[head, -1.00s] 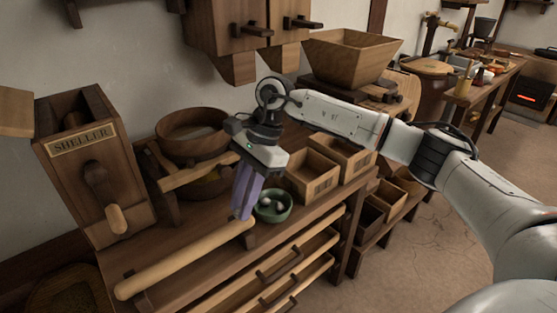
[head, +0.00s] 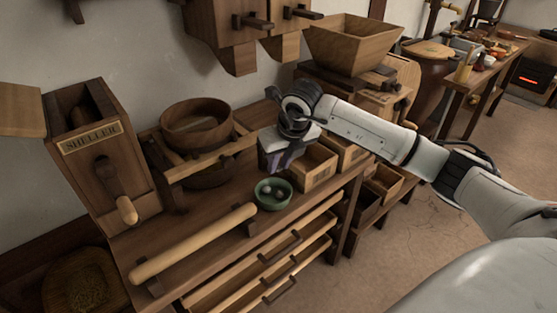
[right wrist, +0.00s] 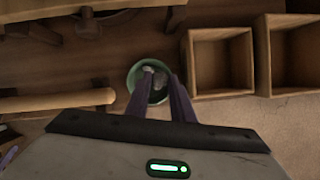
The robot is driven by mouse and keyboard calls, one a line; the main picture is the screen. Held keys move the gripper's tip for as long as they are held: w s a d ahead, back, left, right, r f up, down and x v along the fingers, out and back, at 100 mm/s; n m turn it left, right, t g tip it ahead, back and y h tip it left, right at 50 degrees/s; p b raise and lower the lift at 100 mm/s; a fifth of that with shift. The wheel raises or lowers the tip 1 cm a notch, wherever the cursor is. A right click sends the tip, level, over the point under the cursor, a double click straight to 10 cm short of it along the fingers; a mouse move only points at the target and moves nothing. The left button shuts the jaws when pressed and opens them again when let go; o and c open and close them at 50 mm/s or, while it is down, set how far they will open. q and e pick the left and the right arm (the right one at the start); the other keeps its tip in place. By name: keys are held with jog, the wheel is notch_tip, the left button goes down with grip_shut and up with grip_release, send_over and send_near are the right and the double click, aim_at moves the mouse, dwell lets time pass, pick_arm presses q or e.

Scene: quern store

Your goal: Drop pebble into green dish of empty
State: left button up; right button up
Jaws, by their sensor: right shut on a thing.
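The small green dish (head: 273,206) stands on the wooden bench, with a few pale pebbles (head: 279,194) inside. The dish (right wrist: 132,76) also shows in the right wrist view, partly covered by my fingers. My right gripper (head: 277,168), with purple fingers, is just above and behind the dish in the head view. In the right wrist view its fingertips (right wrist: 160,80) overlap the dish opening. It is shut on a small grey pebble (right wrist: 158,82), hard to separate from those in the dish. My left gripper is not in view.
Wooden boxes (head: 312,178) stand right of the dish. A wooden roller (head: 190,245) lies along the bench's front left. A round sieve (head: 196,140) on a frame and the sheller (head: 112,170) stand at left. A hopper (head: 350,50) is behind my right arm.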

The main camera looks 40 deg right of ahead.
aim_at(274, 195)
jog(key=shift+f, duration=0.55)
notch_tip(274, 195, down, 4)
jog(key=b, duration=0.3)
jog(key=shift+f, duration=0.35)
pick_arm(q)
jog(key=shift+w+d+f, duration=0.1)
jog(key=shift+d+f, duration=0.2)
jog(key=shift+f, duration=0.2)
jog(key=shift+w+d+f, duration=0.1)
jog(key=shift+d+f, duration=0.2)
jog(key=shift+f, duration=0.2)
pick_arm(e)
jog(key=o, duration=1.1)
jog(key=shift+r, duration=0.1)
